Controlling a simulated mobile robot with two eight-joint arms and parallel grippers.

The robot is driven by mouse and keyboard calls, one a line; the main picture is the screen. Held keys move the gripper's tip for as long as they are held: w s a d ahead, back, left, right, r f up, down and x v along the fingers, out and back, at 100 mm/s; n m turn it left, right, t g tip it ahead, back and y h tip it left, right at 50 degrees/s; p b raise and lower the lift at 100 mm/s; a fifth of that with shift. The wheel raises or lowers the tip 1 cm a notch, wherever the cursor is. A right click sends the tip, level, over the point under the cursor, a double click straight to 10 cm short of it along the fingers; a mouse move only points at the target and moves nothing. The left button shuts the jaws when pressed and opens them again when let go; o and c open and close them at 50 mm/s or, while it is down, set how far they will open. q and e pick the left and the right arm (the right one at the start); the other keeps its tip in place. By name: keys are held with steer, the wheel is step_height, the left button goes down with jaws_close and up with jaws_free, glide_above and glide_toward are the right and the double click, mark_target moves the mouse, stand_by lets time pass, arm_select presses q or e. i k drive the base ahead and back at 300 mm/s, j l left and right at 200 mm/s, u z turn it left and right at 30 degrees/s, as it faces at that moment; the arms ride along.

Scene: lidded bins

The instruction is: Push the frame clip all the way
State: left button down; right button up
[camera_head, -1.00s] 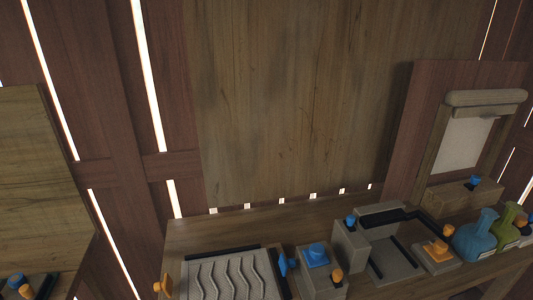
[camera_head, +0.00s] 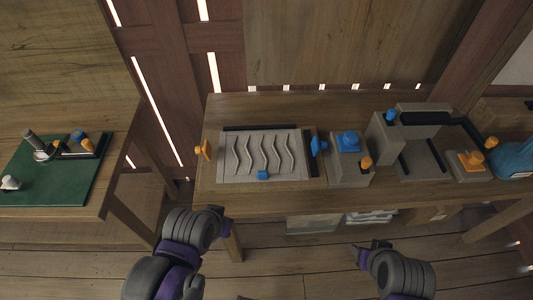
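A flat grey panel with wavy grooves (camera_head: 262,156) lies on the wooden workbench. An orange clip-like piece (camera_head: 203,149) sits at its left edge and a blue clip-like piece (camera_head: 318,146) at its right edge. A small blue block (camera_head: 263,175) sits at its front edge. I cannot tell which of these is the frame clip. My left gripper (camera_head: 217,213) is in front of the bench, below the panel's left corner. My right gripper (camera_head: 367,250) is over the floor, right of the panel. Both are apart from the panel; their finger openings are unclear.
Grey blocks with blue and orange knobs (camera_head: 348,160) stand right of the panel, beside a grey fixture with a black arm (camera_head: 422,157). A blue flask (camera_head: 512,160) is at far right. Another table with a green mat (camera_head: 70,180) is at left. Bins (camera_head: 312,224) sit under the bench.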

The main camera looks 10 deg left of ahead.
mark_target(205, 149)
steer(key=k+j+z, duration=0.1)
steer(key=j, duration=0.7)
steer(key=k+j+z, duration=0.15)
steer(key=j, duration=0.25)
steer(key=k+j, duration=0.1)
steer(key=j, duration=0.3)
steer(key=k+j+z, duration=0.15)
steer(key=j, duration=0.2)
steer(key=k+j, duration=0.1)
steer(key=j, duration=0.3)
steer(key=z, duration=0.05)
